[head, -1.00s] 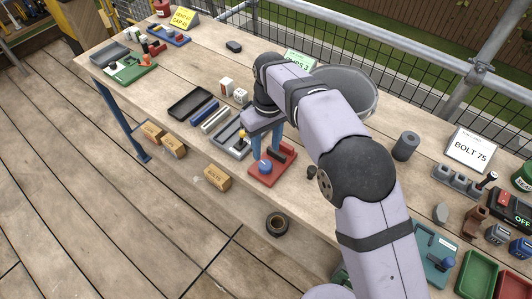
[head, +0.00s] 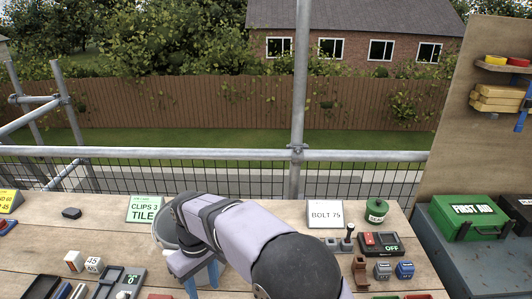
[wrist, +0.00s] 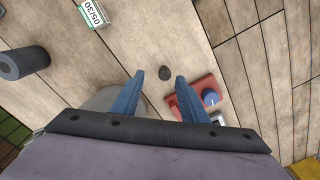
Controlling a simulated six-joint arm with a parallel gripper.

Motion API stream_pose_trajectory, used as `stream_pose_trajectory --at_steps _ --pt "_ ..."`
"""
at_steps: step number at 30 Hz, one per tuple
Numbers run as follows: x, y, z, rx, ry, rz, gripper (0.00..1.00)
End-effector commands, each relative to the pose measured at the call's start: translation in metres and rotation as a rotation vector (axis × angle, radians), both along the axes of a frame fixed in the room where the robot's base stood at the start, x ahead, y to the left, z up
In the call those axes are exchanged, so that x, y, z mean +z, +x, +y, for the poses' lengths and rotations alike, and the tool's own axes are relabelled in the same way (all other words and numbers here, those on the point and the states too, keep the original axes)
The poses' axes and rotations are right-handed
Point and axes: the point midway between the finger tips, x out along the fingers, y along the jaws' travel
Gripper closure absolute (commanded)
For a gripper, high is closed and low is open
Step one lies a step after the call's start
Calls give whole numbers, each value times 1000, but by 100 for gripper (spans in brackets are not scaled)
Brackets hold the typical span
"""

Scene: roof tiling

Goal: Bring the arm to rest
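My gripper (head: 202,282) hangs over the workbench at the bottom of the head view, its blue fingers pointing down. In the wrist view my gripper (wrist: 159,76) has its two fingers apart with nothing held between them. A small dark lump (wrist: 165,73) lies on the bench below, seen between the fingertips. A red stand (wrist: 205,88) with a blue knob is beside the right finger and partly hidden by it. A grey round pan (head: 165,232) is partly hidden behind my arm.
The bench (head: 270,215) carries a clips sign (head: 145,208), a bolt sign (head: 325,213), a green tin (head: 377,210) and a switch box (head: 381,244). A grey cylinder (wrist: 24,63) lies at left in the wrist view. A railing (head: 230,153) runs behind the bench.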

Motion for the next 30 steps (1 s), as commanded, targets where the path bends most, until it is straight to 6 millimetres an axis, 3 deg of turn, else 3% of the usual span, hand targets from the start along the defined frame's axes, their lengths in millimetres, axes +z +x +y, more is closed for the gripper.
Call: stream_pose_trajectory --at_steps 1,7,12,15,18,22,30 --pt "4 5 -34 -76 0 -2 60" --pt "4 -6 -146 -340 -7 -8 60" --pt "-4 -44 -228 -556 -14 -12 60" --pt "-11 -73 -263 -667 -18 -13 60" --pt "-19 -99 -287 -757 -20 -14 60" --pt "-26 -124 -305 -835 -23 -14 60" --pt "-32 -140 -314 -884 -24 -12 60"
